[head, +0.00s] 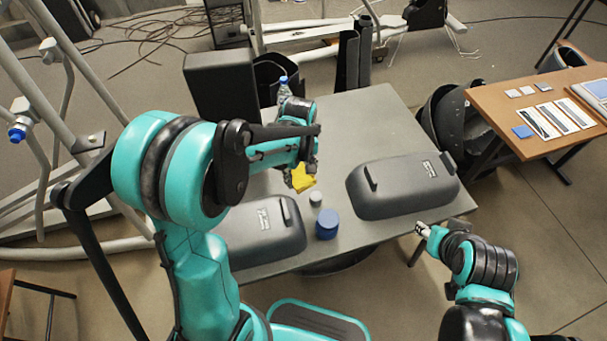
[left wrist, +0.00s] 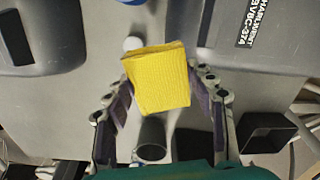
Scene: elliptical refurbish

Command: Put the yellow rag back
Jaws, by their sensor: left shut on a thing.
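The yellow rag (head: 303,179) is a small folded cloth. My left gripper (head: 297,176) is shut on it and holds it over the grey table (head: 345,118). In the left wrist view the rag (left wrist: 157,80) sits between the two fingers of my left gripper (left wrist: 165,100). My right gripper (head: 422,230) is beside the table's front right corner, small in the picture, and its opening is unclear. Nothing shows in it.
Two dark grey cases (head: 402,185) (head: 265,232) lie on the table. A blue round container (head: 326,225) and a small white cylinder (head: 315,198) stand between them. A bottle (head: 283,90) is behind my left arm. A wooden table (head: 545,110) with cards stands at right.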

